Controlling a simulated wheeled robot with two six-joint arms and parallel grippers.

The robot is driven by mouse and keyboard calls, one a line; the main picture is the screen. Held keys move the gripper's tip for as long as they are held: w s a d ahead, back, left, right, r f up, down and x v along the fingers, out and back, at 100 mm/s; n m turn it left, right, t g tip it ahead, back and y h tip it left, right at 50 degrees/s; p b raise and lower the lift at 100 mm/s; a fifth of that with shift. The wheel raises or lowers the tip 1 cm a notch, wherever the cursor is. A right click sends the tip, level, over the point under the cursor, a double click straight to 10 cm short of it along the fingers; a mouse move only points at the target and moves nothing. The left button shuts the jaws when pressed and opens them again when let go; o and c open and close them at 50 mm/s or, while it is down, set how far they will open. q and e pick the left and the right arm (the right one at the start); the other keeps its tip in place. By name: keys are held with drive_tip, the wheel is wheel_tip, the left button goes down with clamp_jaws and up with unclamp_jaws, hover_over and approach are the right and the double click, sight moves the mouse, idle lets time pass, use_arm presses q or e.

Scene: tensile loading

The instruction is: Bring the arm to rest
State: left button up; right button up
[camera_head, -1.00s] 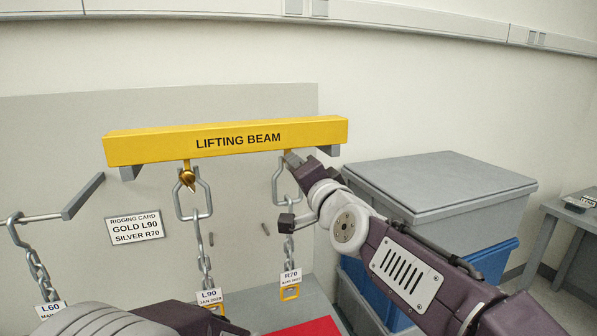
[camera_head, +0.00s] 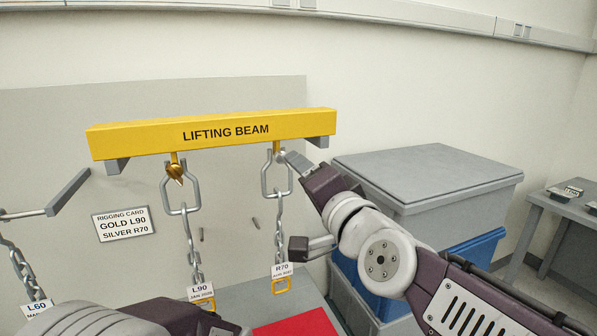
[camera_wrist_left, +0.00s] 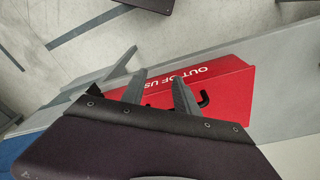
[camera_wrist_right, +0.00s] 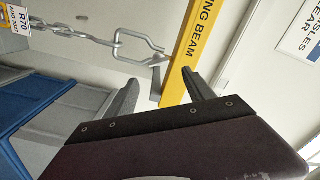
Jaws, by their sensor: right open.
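The yellow lifting beam (camera_head: 225,133) has a gold hook (camera_head: 175,172) and a silver hook at its right. Chain L90 (camera_head: 190,235) hangs by its large link from the gold hook; chain R70 (camera_head: 279,228) hangs from the silver one. My right gripper (camera_head: 291,160) is open, just right of R70's top link, and appears apart from it. In the right wrist view its open fingers (camera_wrist_right: 160,88) are empty, with the link (camera_wrist_right: 135,48) beyond. My left gripper (camera_wrist_left: 160,88) is open and empty above a red "OUT OF USE" tray (camera_wrist_left: 235,88); its fingers are hidden in the head view.
Chain L60 (camera_head: 22,268) hangs at the left by a rack arm (camera_head: 70,188). A rigging card (camera_head: 123,224) reads gold L90, silver R70. A grey lidded bin (camera_head: 430,175) and blue bin (camera_head: 470,250) stand right, close behind my right arm. A side table (camera_head: 565,205) is far right.

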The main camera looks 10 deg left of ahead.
drive_tip(key=shift+w, duration=0.1)
drive_tip(key=w+d+f+m+h+p, duration=0.2)
drive_tip(key=w+d+f+h, duration=0.4)
drive_tip(key=d, duration=0.5)
drive_tip(key=d+f+g+h+p, duration=0.1)
drive_tip(key=d+f+g, duration=0.1)
drive_tip(key=d+f, duration=0.35)
drive_tip(key=d+f+g, duration=0.1)
drive_tip(key=d+f, duration=0.2)
drive_tip(key=f, duration=0.5)
drive_tip(key=s+d+f+n+g+h, duration=0.1)
drive_tip(key=s+d+f+n+g, duration=0.1)
drive_tip(key=s+f, duration=0.5)
drive_tip(key=s+d+f+n+g+h, duration=0.1)
drive_tip(key=s+d+f+n+g, duration=0.1)
drive_tip(key=s+f+g, duration=0.3)
drive_tip(key=s+d+f+n+g+p, duration=0.1)
drive_tip(key=s+d+f+n+g, duration=0.2)
drive_tip(key=s+f, duration=0.6)
drive_tip(key=shift+s+d+f+g+h, duration=0.2)
drive_tip(key=shift+s+d+g+h, duration=0.3)
drive_tip(key=shift+s, duration=0.55)
drive_tip(key=shift+d, duration=0.1)
